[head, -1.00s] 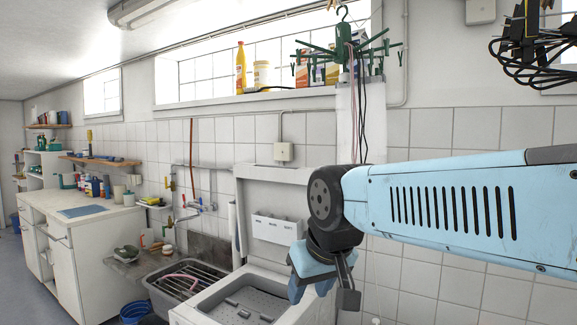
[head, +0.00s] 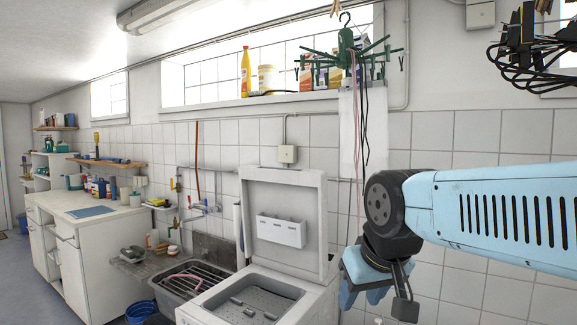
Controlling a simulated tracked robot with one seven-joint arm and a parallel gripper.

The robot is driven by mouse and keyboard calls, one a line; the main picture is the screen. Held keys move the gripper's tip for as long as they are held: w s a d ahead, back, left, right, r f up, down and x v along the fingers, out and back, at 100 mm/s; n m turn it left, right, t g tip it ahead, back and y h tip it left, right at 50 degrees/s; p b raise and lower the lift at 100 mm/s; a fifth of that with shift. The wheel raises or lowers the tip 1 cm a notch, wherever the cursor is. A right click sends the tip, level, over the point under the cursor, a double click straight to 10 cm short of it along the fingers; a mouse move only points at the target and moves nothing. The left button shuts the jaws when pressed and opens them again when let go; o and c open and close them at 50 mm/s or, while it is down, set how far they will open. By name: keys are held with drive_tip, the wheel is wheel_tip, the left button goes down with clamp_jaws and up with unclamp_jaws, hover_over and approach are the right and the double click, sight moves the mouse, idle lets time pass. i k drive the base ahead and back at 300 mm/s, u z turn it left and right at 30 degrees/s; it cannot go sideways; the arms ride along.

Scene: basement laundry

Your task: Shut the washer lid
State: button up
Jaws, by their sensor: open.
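The washer (head: 318,297) is a white top-loader against the tiled wall, low in the middle of the head view. Its lid (head: 283,193) stands open and upright at the back, with a white dispenser box (head: 281,231) on its inner face. The open top shows a grey recessed tray (head: 251,301). My gripper (head: 377,302) hangs to the right of the lid and washer, apart from the lid in the picture. It is open, with blue and dark fingers pointing down, and it looks empty.
A sink with a rack (head: 192,282) stands left of the washer, near a white counter (head: 85,218). A green hanging dryer (head: 346,56) with dangling cords hangs above and behind my arm. A window sill (head: 280,98) holds bottles and boxes.

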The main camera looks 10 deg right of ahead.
sight(284, 210)
drive_tip(key=z, duration=0.05)
drive_tip(key=i, duration=1)
